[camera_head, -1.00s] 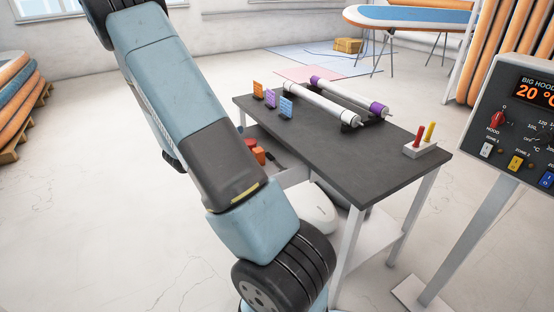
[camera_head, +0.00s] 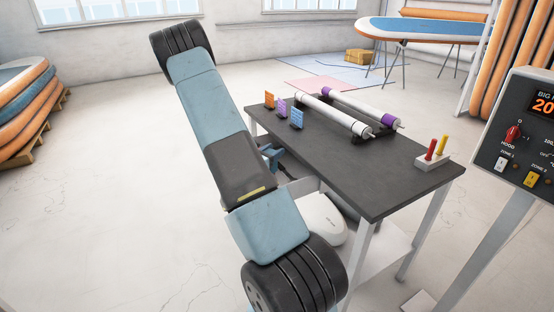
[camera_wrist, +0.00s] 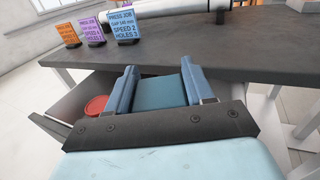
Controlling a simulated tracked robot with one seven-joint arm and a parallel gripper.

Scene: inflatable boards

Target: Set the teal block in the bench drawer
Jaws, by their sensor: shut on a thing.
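In the wrist view the teal block (camera_wrist: 160,93) sits between the two blue fingers of my gripper (camera_wrist: 160,85), which is shut on it. The bench drawer (camera_wrist: 82,95) is pulled open under the dark bench top, and my gripper is over or just in front of it. A round red thing (camera_wrist: 96,105) shows inside the drawer, left of the block. In the head view my gripper (camera_head: 271,155) is partly hidden behind my arm, by the near left edge of the bench. The drawer's pale side (camera_head: 300,187) shows there; its inside is mostly hidden.
The bench top (camera_head: 390,175) carries orange, purple and blue cards (camera_head: 296,118), two rollers (camera_head: 335,115) and a white holder (camera_head: 433,160) with red and yellow sticks. A control panel (camera_head: 520,140) stands at the right. Open floor lies to the left.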

